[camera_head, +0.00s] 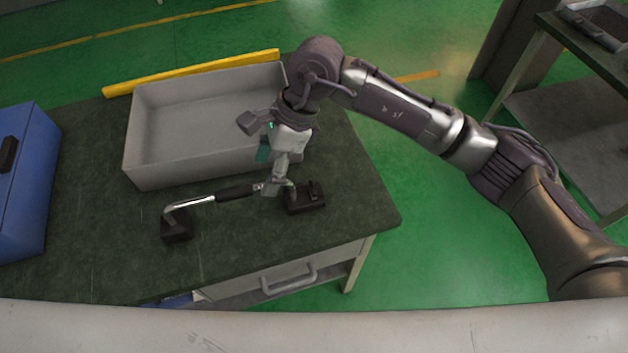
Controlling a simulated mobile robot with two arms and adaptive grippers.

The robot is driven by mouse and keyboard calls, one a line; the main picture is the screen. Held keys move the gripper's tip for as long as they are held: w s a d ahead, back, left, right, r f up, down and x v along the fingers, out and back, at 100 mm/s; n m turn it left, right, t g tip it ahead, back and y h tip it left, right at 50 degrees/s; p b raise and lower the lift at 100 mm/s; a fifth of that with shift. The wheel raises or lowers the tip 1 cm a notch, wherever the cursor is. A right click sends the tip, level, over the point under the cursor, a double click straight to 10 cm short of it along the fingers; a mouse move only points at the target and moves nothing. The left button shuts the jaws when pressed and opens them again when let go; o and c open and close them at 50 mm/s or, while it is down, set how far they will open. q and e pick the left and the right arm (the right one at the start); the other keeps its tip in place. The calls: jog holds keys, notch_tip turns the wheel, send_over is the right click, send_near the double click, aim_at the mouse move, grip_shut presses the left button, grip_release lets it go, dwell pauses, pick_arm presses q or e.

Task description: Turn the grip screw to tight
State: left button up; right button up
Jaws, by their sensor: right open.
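A bent silver rod (195,203) with a black sleeve (234,192) spans two black blocks on the dark green table. Its left end goes down into the left black block (177,227). Its right end reaches toward the right black block (304,198), which has a small upright part on top. My right gripper (272,188) points down at the rod's right end, beside the right block. It is open, with its fingertips close to the rod; I cannot tell whether they touch. I cannot make out the grip screw clearly; the gripper covers part of this end. My left gripper is not in view.
An empty grey bin (150,172) stands behind the rod, close to my right gripper. A blue case (28,185) is at the left edge. A yellow bar (190,72) lies behind the bin. The table front (120,270) is clear.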

aim_at(312, 189)
jog(key=w+d+t+h, duration=0.2)
jog(key=w+d+h, duration=0.3)
jog(key=d, duration=0.3)
jog(key=f+p, duration=0.1)
jog(key=f, duration=0.5)
jog(key=f+p, duration=0.2)
jog(key=f, duration=0.5)
jog(key=shift+w+d+f, duration=0.1)
jog(key=shift+w+f, duration=0.1)
jog(key=c, duration=1.1)
